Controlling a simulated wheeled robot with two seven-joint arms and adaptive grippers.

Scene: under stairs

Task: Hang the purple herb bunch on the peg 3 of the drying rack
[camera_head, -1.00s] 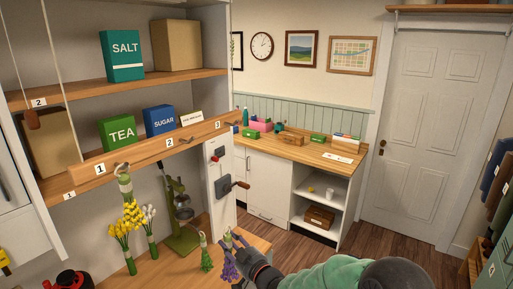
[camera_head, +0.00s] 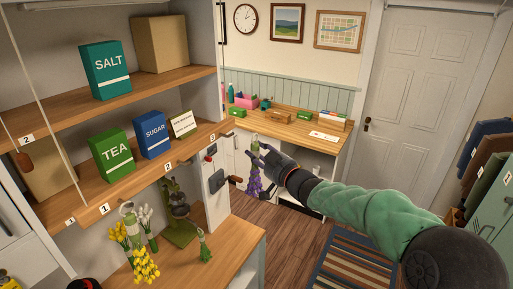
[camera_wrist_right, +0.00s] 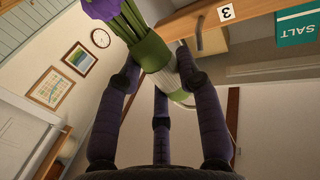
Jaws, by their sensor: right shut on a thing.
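The purple herb bunch (camera_head: 254,185) hangs flowers down from my right gripper (camera_head: 262,158), held in the air to the right of the drying rack. In the right wrist view, my right gripper (camera_wrist_right: 160,80) has its fingers around the bunch's green stems (camera_wrist_right: 150,50), with purple flowers (camera_wrist_right: 104,8) at the top. The rack's wooden rail (camera_head: 135,187) carries labels 1, 2 and 3; label 3 (camera_head: 213,135) is at its far end and also shows in the right wrist view (camera_wrist_right: 225,12). The bunch is apart from the rail. Peg 3 itself is not clear. My left gripper is out of view.
A yellow bunch (camera_head: 145,265) hangs near label 1. Boxes (camera_head: 112,153) line the shelf above the rail.

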